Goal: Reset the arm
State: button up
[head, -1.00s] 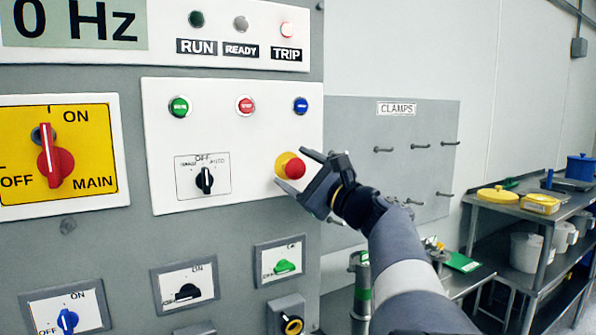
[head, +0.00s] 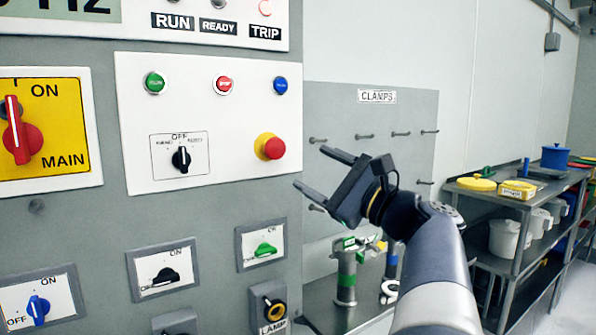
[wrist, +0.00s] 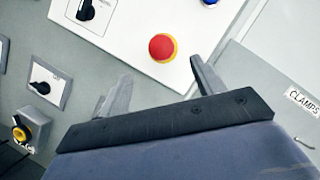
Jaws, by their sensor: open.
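My gripper (head: 318,172) is open and empty in the head view. It is in front of the panel's right edge, to the right of and a little below the red emergency button (head: 269,147) on its yellow ring. Nothing touches the button now. In the wrist view, the button (wrist: 163,47) shows beyond the two spread fingers (wrist: 160,85), with a gap between. My arm reaches in from the lower right.
The grey control panel (head: 215,215) carries several knobs and buttons, and the red TRIP lamp (head: 265,8) is lit. A clamps board (head: 345,105) hangs behind. A metal shelf (head: 500,190) with pots and lids stands at right. A steel bench (head: 330,312) with metal fittings is below my gripper.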

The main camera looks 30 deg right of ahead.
aim_at(279, 151)
jog(key=shift+w, duration=0.1)
jog(key=p+x, duration=0.4)
jog(key=x, duration=0.7)
jog(key=shift+w+a+r, duration=0.1)
jog(key=shift+w+p, duration=0.35)
jog(key=shift+s+f, duration=0.1)
jog(key=shift+f, duration=0.15)
